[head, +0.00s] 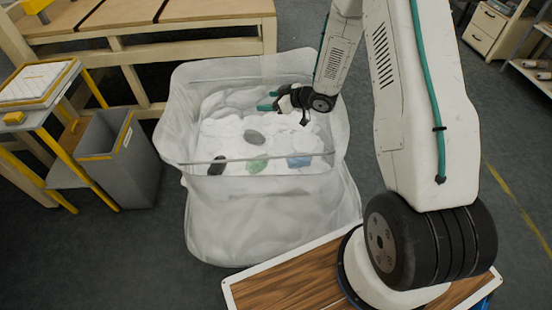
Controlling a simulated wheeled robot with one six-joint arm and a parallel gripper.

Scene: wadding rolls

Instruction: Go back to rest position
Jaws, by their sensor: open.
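My gripper (270,101) is over the right side of a large translucent white bag (265,222), its green-tipped fingers apart and pointing left. No object shows between the fingers. The bag is open at the top and filled with white wadding (223,128). On the wadding lie a dark grey piece (254,136), a black piece (217,166), a green piece (258,163) and a blue piece (299,161). My arm comes down from the upper right and reaches into the space above the bag.
A wooden bench (180,42) stands behind the bag. A grey bin (117,160) and a yellow-framed stand (37,100) with a white pad are at left. Shelves (520,45) are at the upper right. Dark floor (505,240) is clear at right.

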